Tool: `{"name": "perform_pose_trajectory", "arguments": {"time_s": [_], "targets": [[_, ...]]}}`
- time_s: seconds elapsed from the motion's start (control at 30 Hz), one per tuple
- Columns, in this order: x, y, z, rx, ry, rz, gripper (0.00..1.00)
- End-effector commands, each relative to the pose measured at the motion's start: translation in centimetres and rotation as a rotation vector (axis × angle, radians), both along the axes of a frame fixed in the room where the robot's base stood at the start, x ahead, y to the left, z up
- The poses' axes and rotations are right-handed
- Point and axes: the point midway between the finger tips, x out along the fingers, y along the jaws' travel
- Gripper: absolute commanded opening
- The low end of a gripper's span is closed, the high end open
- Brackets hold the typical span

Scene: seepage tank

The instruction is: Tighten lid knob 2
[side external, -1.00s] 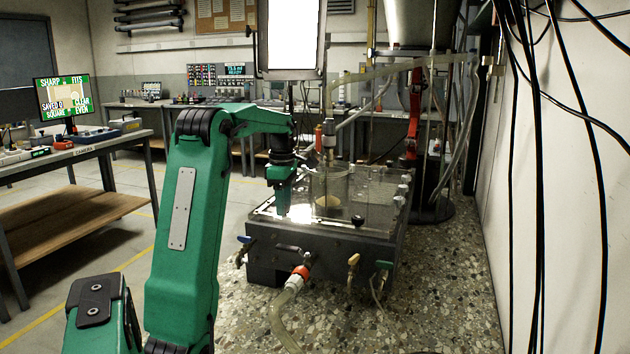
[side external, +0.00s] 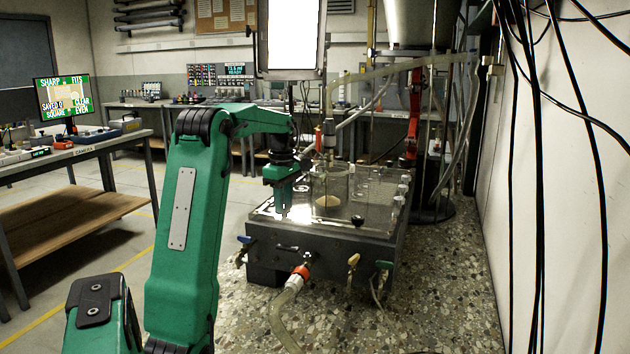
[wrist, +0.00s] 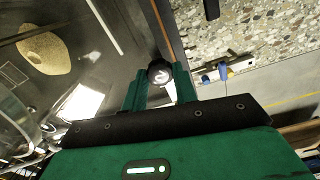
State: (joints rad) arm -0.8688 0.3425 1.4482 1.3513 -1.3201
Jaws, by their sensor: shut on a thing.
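The lid knob (wrist: 160,71) is a round black knob with a pale mark on top, at the edge of the clear tank lid (wrist: 110,75) in the wrist view. I cannot clearly read the mark. My gripper (wrist: 158,80) is shut on this knob, one green finger on each side. In the side view my gripper (side external: 283,212) points down at the near left corner of the tank (side external: 320,255), and the knob there is hidden by the fingers and glare. Another black knob (side external: 358,220) stands on the lid's near edge, further right.
A clear cylinder and upright tubes (side external: 327,140) rise from the lid behind my gripper. A hose with an orange collar (side external: 300,272) and small valves (side external: 353,260) stick out of the tank's front. Black cables (side external: 540,150) hang at the right.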

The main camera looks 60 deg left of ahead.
Motion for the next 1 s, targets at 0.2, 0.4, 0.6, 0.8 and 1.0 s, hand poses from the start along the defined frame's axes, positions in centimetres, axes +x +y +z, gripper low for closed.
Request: {"name": "perform_pose_trajectory", "arguments": {"time_s": [0.2,0.4,0.6,0.8,1.0], "targets": [[-0.01,0.01,0.1,0.001,0.0,-0.201,0.06],[-0.01,0.01,0.11,0.002,-0.001,-0.391,0.06],[0.0,0.01,0.12,0.002,-0.001,-0.581,0.06],[0.0,0.01,0.13,0.002,-0.001,-0.771,0.06],[0.0,0.01,0.15,0.003,-0.001,-0.961,0.06]]}}
